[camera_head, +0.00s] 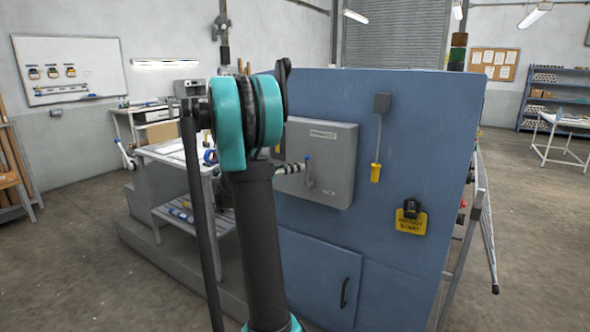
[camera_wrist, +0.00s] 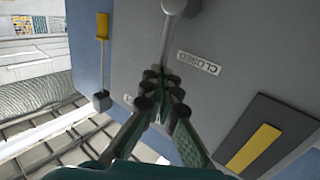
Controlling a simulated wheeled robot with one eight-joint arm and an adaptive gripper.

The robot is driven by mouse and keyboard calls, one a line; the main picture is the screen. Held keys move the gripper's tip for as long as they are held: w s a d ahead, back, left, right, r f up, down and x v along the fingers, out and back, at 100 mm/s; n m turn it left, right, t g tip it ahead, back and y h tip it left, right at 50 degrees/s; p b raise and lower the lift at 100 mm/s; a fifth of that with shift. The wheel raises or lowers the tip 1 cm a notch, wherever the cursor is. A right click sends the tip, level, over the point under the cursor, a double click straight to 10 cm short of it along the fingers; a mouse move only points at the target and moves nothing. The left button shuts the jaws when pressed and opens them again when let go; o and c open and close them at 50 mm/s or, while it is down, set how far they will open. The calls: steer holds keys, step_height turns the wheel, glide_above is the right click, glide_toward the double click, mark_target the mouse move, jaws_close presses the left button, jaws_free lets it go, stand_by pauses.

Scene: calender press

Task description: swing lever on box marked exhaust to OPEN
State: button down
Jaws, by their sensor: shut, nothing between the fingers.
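The grey box (camera_head: 335,135) is fixed to the blue cabinet face; its label is too small to read. On its front is a lever (camera_head: 308,172) with a blue handle pointing up from a grey pivot. In the wrist view, which is turned over, the lever (camera_wrist: 172,35) runs down from its round pivot towards my fingertips. A CLOSED plate (camera_wrist: 199,63) is beside it. My gripper (camera_wrist: 163,90) is shut and empty, its fingertips close to the lever's handle end, which they hide. I cannot tell whether they touch. In the head view my gripper (camera_head: 297,168) is left of the lever, partly behind my arm.
A yellow-handled hanging item (camera_head: 376,150) is right of the box, with a padlock on a yellow tag (camera_head: 410,222) lower down. A bench (camera_head: 175,152) with a shelf stands left of the cabinet. Railings (camera_head: 485,220) run along its right side. Floor is open further right.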

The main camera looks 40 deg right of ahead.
steer(key=shift+s+d+r+m+y, duration=0.1)
steer(key=shift+s+d+m+y, duration=0.1)
steer(key=shift+s+m+y, duration=0.35)
stand_by(0.4)
steer(key=s+d+f+m+t+y, duration=0.3)
steer(key=s+m+t+y, duration=0.2)
steer(key=s+m, duration=0.2)
steer(key=shift+f+m, duration=0.25)
steer(key=shift+m, duration=0.3)
stand_by(0.4)
steer(key=shift+w+a+f, duration=0.2)
steer(key=shift+w+a, duration=0.15)
steer(key=shift+w, duration=0.35)
